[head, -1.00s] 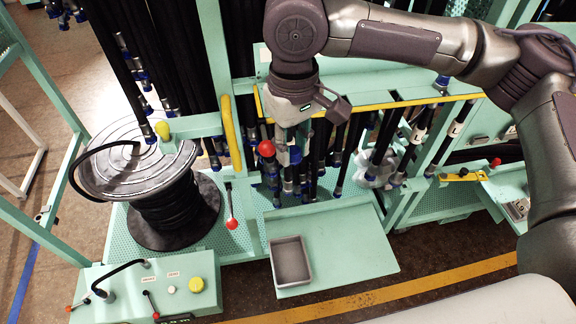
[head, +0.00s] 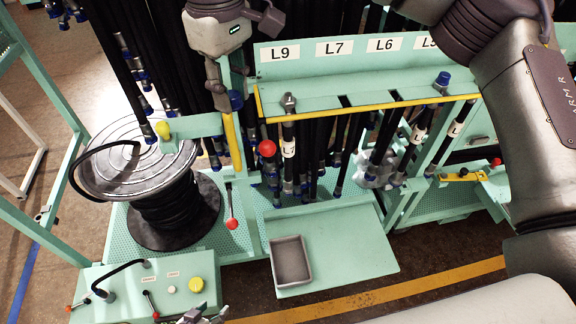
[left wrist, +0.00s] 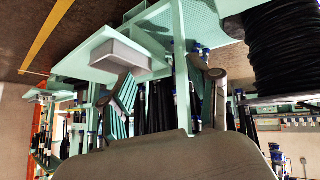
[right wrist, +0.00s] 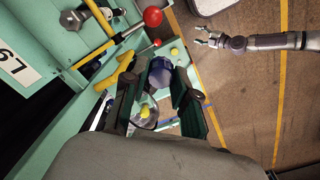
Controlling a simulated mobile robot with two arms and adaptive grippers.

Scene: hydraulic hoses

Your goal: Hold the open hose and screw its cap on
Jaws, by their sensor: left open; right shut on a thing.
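The open hose (head: 288,108) hangs in the rack below the L9 label, its bare metal end upright. That metal end also shows in the right wrist view (right wrist: 74,19). My right gripper (head: 228,98) is to the left of the hose end, apart from it. It is shut on a blue cap (right wrist: 160,76), which shows between its fingers and also in the head view (head: 236,100). My left gripper (head: 194,314) is low at the front, far from the hose. Its fingers (left wrist: 163,85) are spread with nothing held between them.
A yellow rail (head: 370,104) runs along the rack front. A red ball knob (head: 267,148) stands close to the hose. A grey tray (head: 290,262) sits on the green shelf. A hose reel (head: 140,165) is at left, a control box (head: 205,275) below it.

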